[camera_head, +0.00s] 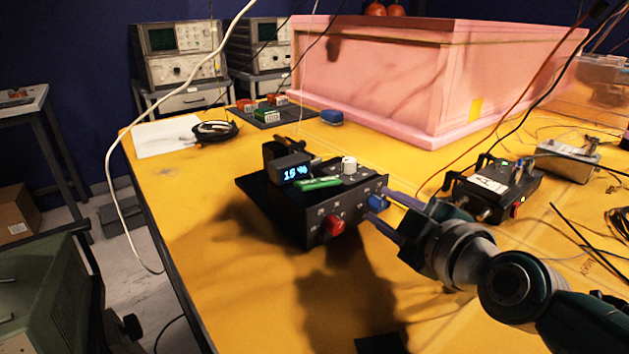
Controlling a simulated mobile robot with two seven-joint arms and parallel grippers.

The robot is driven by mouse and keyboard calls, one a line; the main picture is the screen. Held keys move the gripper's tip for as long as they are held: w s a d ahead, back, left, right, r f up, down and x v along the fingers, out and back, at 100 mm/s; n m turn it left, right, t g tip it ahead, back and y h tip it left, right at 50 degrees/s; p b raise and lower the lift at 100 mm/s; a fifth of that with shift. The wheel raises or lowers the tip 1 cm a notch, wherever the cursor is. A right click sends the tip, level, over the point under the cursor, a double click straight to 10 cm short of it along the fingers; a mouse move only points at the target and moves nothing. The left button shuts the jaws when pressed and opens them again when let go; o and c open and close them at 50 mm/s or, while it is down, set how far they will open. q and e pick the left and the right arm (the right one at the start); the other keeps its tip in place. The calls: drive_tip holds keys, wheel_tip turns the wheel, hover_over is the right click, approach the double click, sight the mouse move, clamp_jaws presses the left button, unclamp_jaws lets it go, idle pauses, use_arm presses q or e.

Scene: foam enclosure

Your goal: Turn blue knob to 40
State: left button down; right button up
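A black control box (285,215) sits on the yellow table (215,285). Its small display (294,173) glows blue and seems to read about 15 %. The front has a red knob (331,226) and, at its right end, a blue knob (377,203). A white knob (348,164) and a green part (317,184) are on top. My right gripper (380,208) reaches in from the right, its two purple fingers apart, one above and one below the blue knob. Whether the fingers touch the knob cannot be told. My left gripper is not in view.
A second black box (493,188) with cables stands right of my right gripper. A large pink foam enclosure (385,80) fills the back. A black cable coil (215,130) lies at the back left. The table's left front is clear.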

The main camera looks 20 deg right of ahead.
clamp_jaws()
idle(0.5)
